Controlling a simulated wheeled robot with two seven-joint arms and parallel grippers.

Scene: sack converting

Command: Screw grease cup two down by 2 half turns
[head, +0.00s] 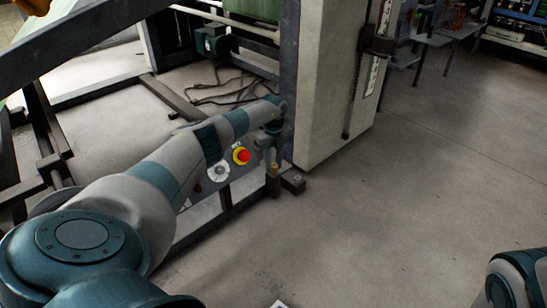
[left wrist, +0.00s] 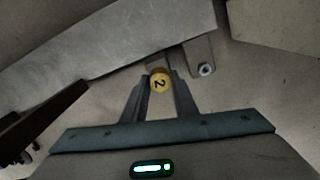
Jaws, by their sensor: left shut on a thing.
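Grease cup two (left wrist: 160,82) is a small round yellow cap with a dark "2" on top; the digit appears turned in the left wrist view. My left gripper (left wrist: 161,88) is shut on the cup, one finger on each side of it. In the head view, my left gripper (head: 273,161) points down beside the dark machine post, low over the floor. A small yellow-brown part, the cup (head: 273,171), shows just under the fingers. My right gripper is out of the head view.
A dark foot block with a bolt (head: 293,183) sits right of the cup; the bolt (left wrist: 206,69) also shows in the left wrist view. A panel with a red emergency button (head: 241,156) is behind my left arm. Open floor lies to the right.

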